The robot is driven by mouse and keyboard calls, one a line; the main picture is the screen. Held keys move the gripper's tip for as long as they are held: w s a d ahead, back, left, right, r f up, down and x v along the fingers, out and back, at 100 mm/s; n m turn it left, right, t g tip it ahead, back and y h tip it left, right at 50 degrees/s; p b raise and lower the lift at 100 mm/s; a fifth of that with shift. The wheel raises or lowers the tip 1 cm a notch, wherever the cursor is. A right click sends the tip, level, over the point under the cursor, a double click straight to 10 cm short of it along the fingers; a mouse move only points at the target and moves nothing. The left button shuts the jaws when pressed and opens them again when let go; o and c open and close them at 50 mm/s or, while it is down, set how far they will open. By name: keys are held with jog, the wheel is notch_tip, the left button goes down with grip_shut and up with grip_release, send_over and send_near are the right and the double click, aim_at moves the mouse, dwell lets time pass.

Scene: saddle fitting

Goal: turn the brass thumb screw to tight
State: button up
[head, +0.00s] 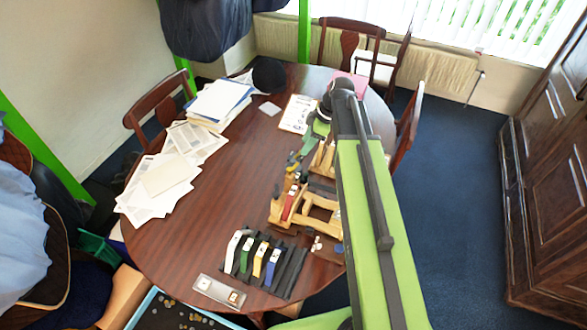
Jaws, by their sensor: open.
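A light wooden fixture (276,212) stands on the right part of the brown table, with a red piece (289,205) set in it. A second wooden frame (322,203) is beside it, partly covered by my arm. My green arm crosses the right of the head view and bends down over the table.
A dark rack (286,282) holds several coloured pieces at the table's near edge, beside a grey tray (218,291). Small pale parts (317,246) lie near the fixture. Papers (160,185) cover the left side. The table's middle (235,185) is clear. Chairs surround the table.

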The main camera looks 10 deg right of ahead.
aim_at(290, 169)
jog(key=b+x, duration=1.1)
jog(key=x, duration=0.2)
jog(key=shift+s+f, duration=0.1)
jog(key=shift+f, duration=0.25)
